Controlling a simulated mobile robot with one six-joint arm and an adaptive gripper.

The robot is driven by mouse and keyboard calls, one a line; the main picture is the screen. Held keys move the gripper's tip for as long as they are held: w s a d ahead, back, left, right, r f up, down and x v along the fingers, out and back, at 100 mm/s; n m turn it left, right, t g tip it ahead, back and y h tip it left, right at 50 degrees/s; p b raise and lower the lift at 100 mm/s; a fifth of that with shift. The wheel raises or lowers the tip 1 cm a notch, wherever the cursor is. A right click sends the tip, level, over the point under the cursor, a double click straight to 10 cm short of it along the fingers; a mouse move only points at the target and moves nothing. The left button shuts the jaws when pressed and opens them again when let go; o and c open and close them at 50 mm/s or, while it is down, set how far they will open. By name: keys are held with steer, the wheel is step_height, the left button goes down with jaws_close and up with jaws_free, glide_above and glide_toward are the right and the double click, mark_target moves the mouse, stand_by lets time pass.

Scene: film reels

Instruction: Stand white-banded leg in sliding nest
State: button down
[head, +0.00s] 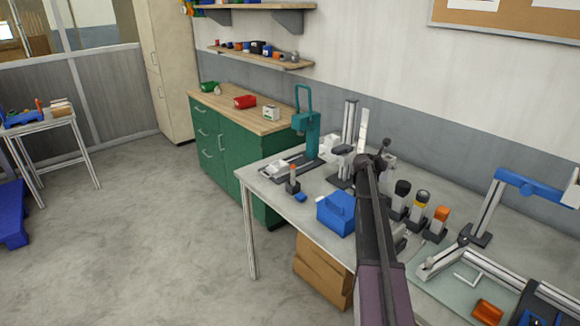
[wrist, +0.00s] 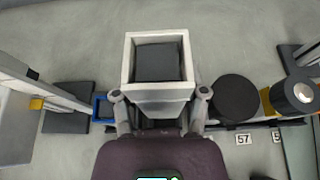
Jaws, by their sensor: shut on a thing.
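My gripper (wrist: 160,96) is shut on a square piece with a white rim and a dark grey face, which I take for the white-banded leg (wrist: 128,62). A finger grips each side, and its lower part is hidden. In the head view my gripper (head: 374,160) is over the workbench, with a pale upright strip (head: 362,128) beside it; I cannot tell if that is the leg. A small blue-rimmed square (wrist: 97,108) lies left of the fingers in the wrist view and may be the sliding nest; I cannot tell for sure.
Black-topped (head: 401,190), yellow-banded (head: 421,199) and orange-topped (head: 441,214) pieces stand in holders right of my arm. A blue box (head: 336,213) and a teal press (head: 306,125) are to its left. A rail frame (head: 490,208) stands at the right.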

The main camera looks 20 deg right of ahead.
step_height(320, 180, up, 14)
steer(key=p, duration=1.3)
steer(key=shift+s, duration=0.15)
